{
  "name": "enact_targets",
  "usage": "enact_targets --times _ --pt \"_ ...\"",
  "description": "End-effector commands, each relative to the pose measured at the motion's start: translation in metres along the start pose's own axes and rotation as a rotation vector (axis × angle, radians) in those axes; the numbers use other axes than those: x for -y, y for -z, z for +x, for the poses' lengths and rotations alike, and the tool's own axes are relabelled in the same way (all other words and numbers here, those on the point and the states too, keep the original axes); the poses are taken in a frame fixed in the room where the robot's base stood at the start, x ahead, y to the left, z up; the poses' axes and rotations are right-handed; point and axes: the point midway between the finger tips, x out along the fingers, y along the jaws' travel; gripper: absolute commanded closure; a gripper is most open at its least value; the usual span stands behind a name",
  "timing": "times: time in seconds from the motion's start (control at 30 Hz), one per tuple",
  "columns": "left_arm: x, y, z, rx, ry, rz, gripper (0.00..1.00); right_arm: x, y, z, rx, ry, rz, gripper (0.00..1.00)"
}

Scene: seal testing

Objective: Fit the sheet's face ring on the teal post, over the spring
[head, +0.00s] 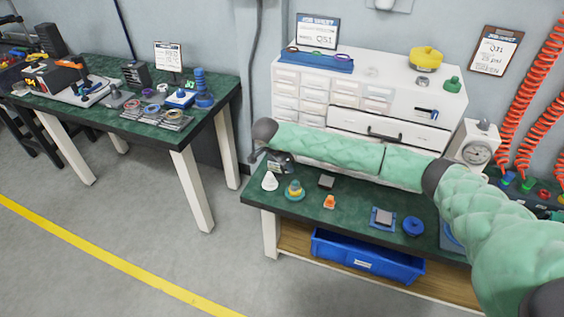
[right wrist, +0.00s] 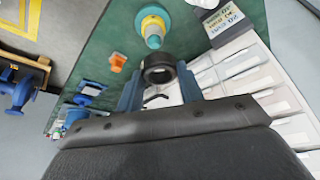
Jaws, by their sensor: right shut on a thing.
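The teal post (head: 294,191) stands near the left end of the green bench, with a yellow ring-shaped part around it. It also shows in the right wrist view (right wrist: 153,36), its tip pointing toward my gripper. My right gripper (right wrist: 159,80) is shut on a black ring (right wrist: 159,69), held above the bench close to the post and apart from it. I cannot make out a spring. The job sheet (head: 317,32) stands on the cabinet, its text too small to read. My left gripper is out of view.
A white cone (head: 270,181) stands just left of the post. A white drawer cabinet (head: 345,95) closes off the back. A small lettered sign (right wrist: 217,18) is near my gripper.

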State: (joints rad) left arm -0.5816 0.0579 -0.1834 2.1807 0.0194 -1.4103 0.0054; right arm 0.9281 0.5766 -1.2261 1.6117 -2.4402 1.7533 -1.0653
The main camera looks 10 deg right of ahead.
Motion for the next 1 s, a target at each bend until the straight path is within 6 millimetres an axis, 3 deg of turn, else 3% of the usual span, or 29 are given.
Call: enact_targets --times 0.2,0.4,1.0 --pt "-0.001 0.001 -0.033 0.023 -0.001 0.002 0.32 -0.001 0.015 0.028 0.001 -0.144 0.344 0.85" --pt "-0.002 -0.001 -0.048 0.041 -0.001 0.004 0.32 -0.004 0.024 0.038 0.001 -0.217 0.523 0.85" --pt "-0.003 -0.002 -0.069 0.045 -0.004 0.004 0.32 -0.005 0.021 0.052 0.001 -0.234 0.567 0.85"
